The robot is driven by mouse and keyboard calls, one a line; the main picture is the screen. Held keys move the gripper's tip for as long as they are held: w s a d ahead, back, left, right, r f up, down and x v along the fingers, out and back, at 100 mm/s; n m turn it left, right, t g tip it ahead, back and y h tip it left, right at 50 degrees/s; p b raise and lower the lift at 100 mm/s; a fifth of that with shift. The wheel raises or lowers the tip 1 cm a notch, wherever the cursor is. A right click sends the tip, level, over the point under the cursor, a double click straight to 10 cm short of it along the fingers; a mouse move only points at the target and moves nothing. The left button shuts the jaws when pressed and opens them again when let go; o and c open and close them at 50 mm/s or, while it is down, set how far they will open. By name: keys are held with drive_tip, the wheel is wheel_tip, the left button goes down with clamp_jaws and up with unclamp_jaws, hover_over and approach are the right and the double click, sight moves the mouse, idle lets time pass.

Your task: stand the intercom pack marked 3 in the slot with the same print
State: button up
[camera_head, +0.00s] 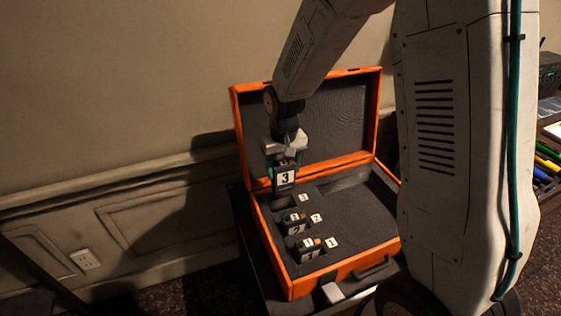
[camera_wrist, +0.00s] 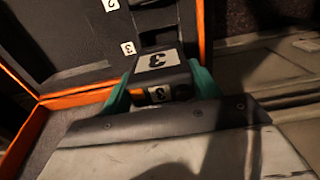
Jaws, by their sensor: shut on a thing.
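My gripper (camera_head: 284,164) is shut on a dark intercom pack marked 3 (camera_head: 285,179), which hangs upright below it over the back-left part of the open orange case. In the wrist view the pack (camera_wrist: 158,62) sits between the teal fingers (camera_wrist: 160,92), its white 3 prints showing. An empty dark slot (camera_head: 282,202) lies just below the pack in the head view, beside a small printed label (camera_head: 304,198). In the wrist view a label reading 3 (camera_wrist: 128,48) lies beside a dark recess (camera_wrist: 160,36). The pack appears above the foam, its exact height unclear.
The orange case (camera_head: 291,284) has grey foam (camera_head: 354,220) and a raised lid (camera_head: 342,112) behind my gripper. Two other packs (camera_head: 296,222) (camera_head: 306,248) stand in the nearer slots, with labels beside them. The foam's right side is mostly clear. A wall (camera_head: 130,90) stands left.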

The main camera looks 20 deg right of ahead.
sight(283, 180)
drive_tip(key=shift+a+f, duration=0.15)
drive_tip(key=shift+f, duration=5.75)
drive_tip(key=shift+s, duration=0.15)
drive_tip(key=shift+s+f, duration=0.25)
drive_tip(key=shift+f, duration=0.45)
drive_tip(key=o, duration=1.1)
drive_tip(key=shift+o, duration=0.8)
wheel_tip(283, 180, up, 9)
drive_tip(key=shift+w+f, duration=0.15)
drive_tip(key=shift+f, duration=0.05)
drive_tip(key=shift+g, duration=0.8)
drive_tip(key=s, duration=0.4)
drive_tip(key=shift+s+r, duration=0.1)
drive_tip(key=shift+r, duration=0.15)
drive_tip(key=s+d+r+t, duration=0.3)
drive_tip(key=s+r, duration=2)
drive_tip(key=r, duration=0.2)
drive_tip(key=shift+s+d+r, duration=0.15)
drive_tip(key=shift+s, duration=0.1)
